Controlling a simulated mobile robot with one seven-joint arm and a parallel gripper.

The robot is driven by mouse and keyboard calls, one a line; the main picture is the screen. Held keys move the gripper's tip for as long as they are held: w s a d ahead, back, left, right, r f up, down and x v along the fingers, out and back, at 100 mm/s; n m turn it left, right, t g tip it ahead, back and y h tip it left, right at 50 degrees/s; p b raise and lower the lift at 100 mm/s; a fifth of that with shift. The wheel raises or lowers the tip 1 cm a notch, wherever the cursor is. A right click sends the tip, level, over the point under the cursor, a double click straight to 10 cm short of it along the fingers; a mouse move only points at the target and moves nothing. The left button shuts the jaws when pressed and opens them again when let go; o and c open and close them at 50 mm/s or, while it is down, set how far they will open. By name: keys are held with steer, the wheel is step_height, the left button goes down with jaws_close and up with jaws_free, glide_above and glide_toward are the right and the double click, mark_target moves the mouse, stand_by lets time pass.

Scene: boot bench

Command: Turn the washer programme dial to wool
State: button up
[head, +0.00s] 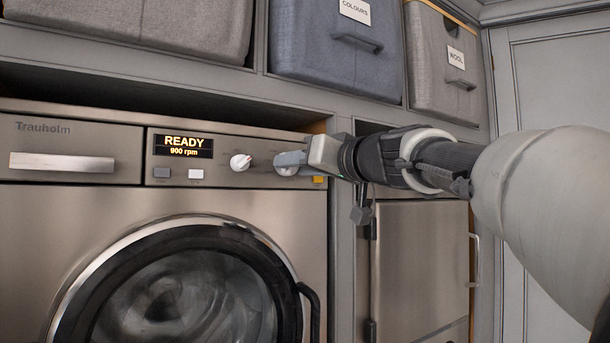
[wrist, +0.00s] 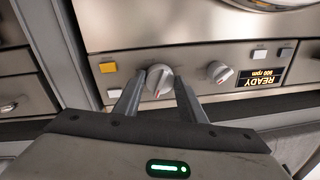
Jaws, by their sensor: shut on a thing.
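The washer (head: 190,200) has two round pale dials on its control panel. My gripper (head: 283,161) is at the right-hand dial (head: 287,171) and partly hides it in the head view. In the wrist view, which is upside down, this dial (wrist: 159,82) is between the two fingers of my gripper (wrist: 158,92), and they are shut on it. The other dial (head: 240,162) stands free beside the display; it also shows in the wrist view (wrist: 220,72). Both dials have a red mark. No programme names are legible, so I cannot tell which dial sets the programme.
The display (head: 184,147) reads READY, 900 rpm. A yellow-orange button (wrist: 108,67) is close beside the held dial. The round door (head: 180,290) is shut below.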

steer(key=m, duration=0.6)
steer(key=m+t+h+p, duration=0.1)
steer(key=m, duration=1.3)
steer(key=shift+s+a+r+t, duration=0.15)
steer(key=shift+s+a+t, duration=0.05)
steer(key=shift+a+t, duration=0.1)
steer(key=shift+m, duration=0.4)
steer(key=o, duration=1)
steer(key=shift+s, duration=0.1)
steer(key=b+v, duration=0.1)
steer(key=v, duration=1.6)
steer(key=shift+s+r, duration=0.15)
steer(key=shift+s, duration=0.05)
